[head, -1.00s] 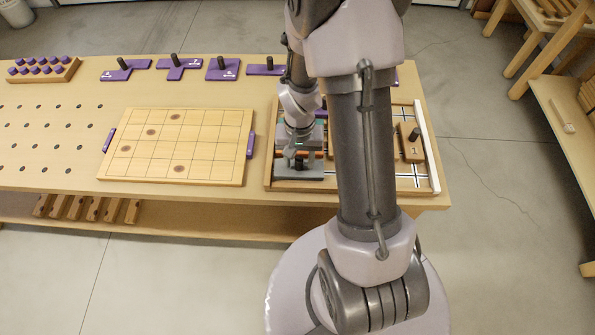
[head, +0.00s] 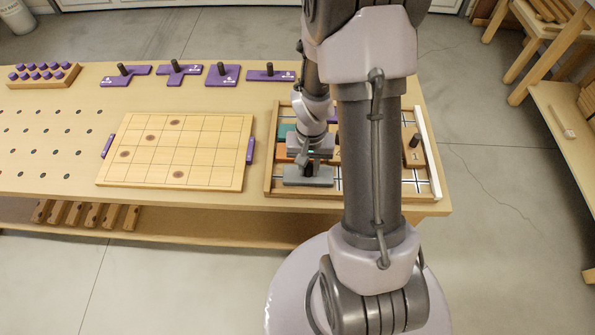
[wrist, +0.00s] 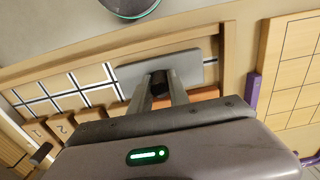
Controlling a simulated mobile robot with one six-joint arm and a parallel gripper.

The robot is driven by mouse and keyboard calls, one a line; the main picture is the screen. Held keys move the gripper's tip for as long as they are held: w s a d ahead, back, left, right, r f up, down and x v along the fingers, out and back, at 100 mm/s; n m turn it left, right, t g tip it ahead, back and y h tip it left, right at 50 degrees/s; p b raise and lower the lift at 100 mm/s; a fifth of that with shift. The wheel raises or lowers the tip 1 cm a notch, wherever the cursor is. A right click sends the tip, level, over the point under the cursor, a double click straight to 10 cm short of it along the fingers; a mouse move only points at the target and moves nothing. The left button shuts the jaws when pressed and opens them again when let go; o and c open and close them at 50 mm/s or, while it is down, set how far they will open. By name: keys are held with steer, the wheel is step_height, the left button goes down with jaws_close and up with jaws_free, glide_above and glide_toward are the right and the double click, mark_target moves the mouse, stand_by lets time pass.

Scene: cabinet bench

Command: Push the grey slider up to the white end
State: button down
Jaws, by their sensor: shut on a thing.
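The grey slider (head: 291,179) is a flat plate with a dark upright knob, lying at the front left of the wooden track tray (head: 268,178). My gripper (head: 309,172) is down at the slider, shut on its knob. In the wrist view, the grey slider (wrist: 128,74) shows beyond the two fingers of my gripper (wrist: 161,88), with the dark knob between them. The white end (head: 429,158) is a bar along the tray's right side, well apart from the slider. My arm hides the middle of the tray.
A wooden slider marked 1 (head: 413,157) with a black knob stands near the white end. Orange and teal pieces (head: 287,133) lie behind the grey slider. A gridded board (head: 215,150) is to the left. White track lines (wrist: 88,77) beside the slider look clear.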

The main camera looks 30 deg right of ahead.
steer(key=shift+s+d, duration=0.5)
steer(key=shift+d, duration=0.25)
steer(key=shift+s+d, duration=0.55)
steer(key=shift+d, duration=0.25)
steer(key=shift+s+d, duration=0.5)
steer(key=shift+d, duration=0.25)
steer(key=shift+s+d, duration=0.75)
steer(key=shift+d, duration=0.35)
steer(key=shift+s+d, duration=0.75)
steer(key=shift+d, duration=0.35)
steer(key=shift+s+d, duration=0.75)
steer(key=shift+d, duration=0.45)
steer(key=shift+s+d+p, duration=0.2)
steer(key=shift+s+d, duration=0.55)
steer(key=shift+d, duration=0.35)
steer(key=shift+s+d+p, duration=0.15)
steer(key=shift+s+d, duration=0.6)
steer(key=shift+d, duration=0.3)
steer(key=shift+s+d+p, duration=0.2)
steer(key=shift+s+d, duration=0.55)
steer(key=shift+d, duration=0.35)
